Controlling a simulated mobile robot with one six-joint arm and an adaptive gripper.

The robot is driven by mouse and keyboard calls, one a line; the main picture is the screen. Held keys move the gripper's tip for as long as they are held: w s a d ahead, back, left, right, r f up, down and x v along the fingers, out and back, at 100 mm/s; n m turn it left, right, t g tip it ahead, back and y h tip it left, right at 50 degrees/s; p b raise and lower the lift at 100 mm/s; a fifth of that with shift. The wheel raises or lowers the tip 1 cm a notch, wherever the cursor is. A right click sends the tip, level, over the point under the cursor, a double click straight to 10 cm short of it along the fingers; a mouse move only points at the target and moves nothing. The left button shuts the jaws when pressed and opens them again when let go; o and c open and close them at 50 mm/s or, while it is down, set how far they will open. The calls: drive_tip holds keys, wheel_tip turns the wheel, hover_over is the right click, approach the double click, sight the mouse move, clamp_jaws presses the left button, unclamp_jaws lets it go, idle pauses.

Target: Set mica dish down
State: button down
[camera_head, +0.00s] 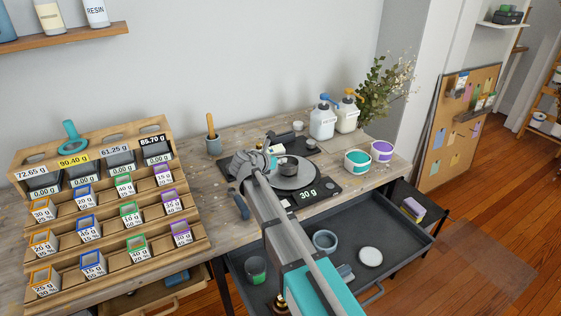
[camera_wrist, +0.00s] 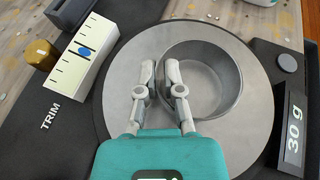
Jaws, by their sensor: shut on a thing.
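The dish, a round grey open cup (camera_wrist: 228,72), is over the round grey plate (camera_wrist: 125,95) of a scale in the wrist view. It looks empty and upright. In the head view the dish (camera_head: 288,166) shows dark over the plate (camera_head: 303,182). My gripper (camera_wrist: 160,73) is shut on the dish's left wall, one finger outside and one inside. Whether the dish touches the plate I cannot tell. In the head view my gripper (camera_head: 270,163) is at the dish's left side, partly hidden by my arm.
The scale display (camera_wrist: 293,128) reads 30 g. A white trim slider (camera_wrist: 80,60) lies left of the plate. Pump bottles (camera_head: 322,122), a teal-filled tub (camera_head: 357,162) and a purple-filled tub (camera_head: 382,151) stand right on the bench. A tiered wooden rack (camera_head: 105,215) of labelled boxes stands left.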

drive_tip(key=shift+f, duration=0.1)
drive_tip(key=c, duration=0.8)
unclamp_jaws()
drive_tip(key=shift+s+r, duration=0.1)
drive_tip(key=shift+r, duration=0.1)
drive_tip(key=p+v, duration=0.4)
drive_tip(key=v, duration=0.7)
drive_tip(key=shift+s+a+r+p, duration=0.1)
drive_tip(key=shift+s+a+p, duration=0.2)
drive_tip(key=shift+p, duration=0.1)
drive_tip(key=shift+d, duration=0.15)
